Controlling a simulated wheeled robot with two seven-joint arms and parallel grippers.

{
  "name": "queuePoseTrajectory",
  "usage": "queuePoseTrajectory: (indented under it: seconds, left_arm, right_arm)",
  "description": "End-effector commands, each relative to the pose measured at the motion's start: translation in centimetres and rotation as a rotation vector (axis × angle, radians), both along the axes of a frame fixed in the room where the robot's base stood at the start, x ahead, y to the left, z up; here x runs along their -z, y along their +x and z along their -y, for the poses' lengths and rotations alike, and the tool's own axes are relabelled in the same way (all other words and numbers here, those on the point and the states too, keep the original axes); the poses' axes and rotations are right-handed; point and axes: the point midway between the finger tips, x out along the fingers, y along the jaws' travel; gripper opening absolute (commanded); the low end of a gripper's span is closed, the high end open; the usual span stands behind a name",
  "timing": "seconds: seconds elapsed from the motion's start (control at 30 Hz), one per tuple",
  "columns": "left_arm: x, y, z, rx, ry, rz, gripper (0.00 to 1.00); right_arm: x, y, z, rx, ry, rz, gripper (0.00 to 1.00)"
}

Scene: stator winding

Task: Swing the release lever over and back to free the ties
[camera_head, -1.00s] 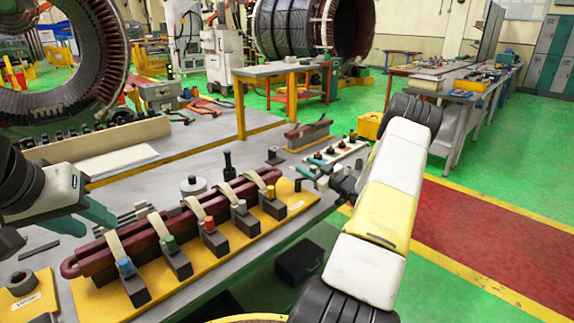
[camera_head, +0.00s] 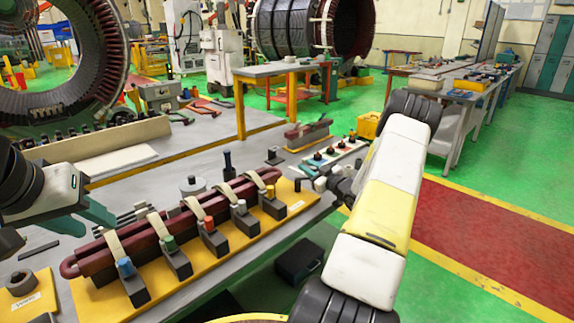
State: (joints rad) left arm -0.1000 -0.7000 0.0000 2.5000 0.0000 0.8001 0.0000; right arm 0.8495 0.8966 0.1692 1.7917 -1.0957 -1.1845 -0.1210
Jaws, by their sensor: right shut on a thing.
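A dark red coil bar (camera_head: 160,227) lies on a yellow fixture plate (camera_head: 190,262). Several pale tie straps (camera_head: 157,226) cross it, running to dark blocks with coloured knobs along the near side. My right gripper (camera_head: 311,172) is at the right end of the fixture, beside the small panel, shut on what appears to be the release lever; the lever is small and mostly hidden by the fingers. My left gripper (camera_head: 92,215), with teal fingers, hangs near the left end of the bar; its finger gap is not clear.
A pale panel with several small dark knobs (camera_head: 336,154) stands just behind my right gripper. A second short red bar (camera_head: 306,131) lies further back. A dark upright post (camera_head: 228,165) and a grey round part (camera_head: 193,186) stand behind the fixture. The floor to the right is open.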

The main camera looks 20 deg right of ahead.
Motion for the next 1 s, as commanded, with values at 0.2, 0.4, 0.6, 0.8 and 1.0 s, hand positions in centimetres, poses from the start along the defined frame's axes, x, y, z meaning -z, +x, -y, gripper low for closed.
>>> queuePoseTrajectory:
  seconds: [0.2, 0.4, 0.6, 0.8, 1.0]
  left_arm:
    - [0.0, 0.0, 0.0, 0.000, 0.000, 0.000, 0.36]
    - [0.0, 0.0, 0.0, 0.000, 0.000, 0.000, 0.36]
    - [0.0, 0.0, 0.0, 0.000, 0.000, 0.000, 0.36]
    - [0.0, 0.0, 0.0, 0.000, 0.000, 0.000, 0.36]
    - [0.0, 0.0, 0.0, 0.000, 0.000, 0.000, 0.36]
  right_arm:
    - [0.0, -0.8, -0.1, 0.156, 0.003, -0.002, 0.00]
    - [0.1, -1.7, -0.1, 0.342, 0.001, -0.003, 0.00]
    - [0.1, -2.6, -0.3, 0.528, 0.000, -0.002, 0.00]
    - [0.0, -3.3, -0.5, 0.698, -0.001, -0.001, 0.00]
    - [-0.1, -3.9, -0.7, 0.835, -0.001, 0.001, 0.00]
